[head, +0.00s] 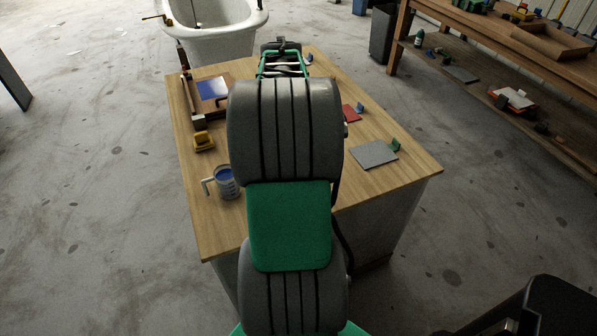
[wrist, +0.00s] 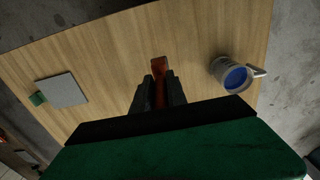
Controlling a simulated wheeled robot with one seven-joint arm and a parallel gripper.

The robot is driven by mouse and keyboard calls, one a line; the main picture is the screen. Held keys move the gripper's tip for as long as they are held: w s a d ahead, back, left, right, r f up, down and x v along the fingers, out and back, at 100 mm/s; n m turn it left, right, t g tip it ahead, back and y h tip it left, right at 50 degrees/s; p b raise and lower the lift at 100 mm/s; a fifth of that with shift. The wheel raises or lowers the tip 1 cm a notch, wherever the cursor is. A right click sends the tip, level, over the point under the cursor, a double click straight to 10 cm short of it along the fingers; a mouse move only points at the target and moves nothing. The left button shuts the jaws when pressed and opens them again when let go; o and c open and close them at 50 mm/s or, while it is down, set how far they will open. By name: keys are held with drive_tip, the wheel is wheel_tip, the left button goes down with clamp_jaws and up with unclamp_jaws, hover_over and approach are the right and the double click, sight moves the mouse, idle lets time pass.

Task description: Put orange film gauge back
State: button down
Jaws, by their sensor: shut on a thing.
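In the wrist view my gripper (wrist: 158,92) is shut on an orange-red piece, the orange film gauge (wrist: 159,66). The gauge sticks out past the fingertips, over the wooden table (wrist: 110,50). I cannot tell whether it touches the table.
On the right lie a grey plate (head: 374,154), a green piece (head: 395,145) and a red plate (head: 350,114).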

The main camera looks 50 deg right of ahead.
drive_tip(key=s+d+f, duration=0.1)
drive_tip(key=s+f, duration=0.2)
drive_tip(key=f, duration=0.4)
drive_tip(key=shift+d+f, duration=0.2)
drive_tip(key=shift+s+f, duration=0.1)
drive_tip(key=c, duration=1.3)
unclamp_jaws()
drive_tip(key=shift+c, duration=0.2)
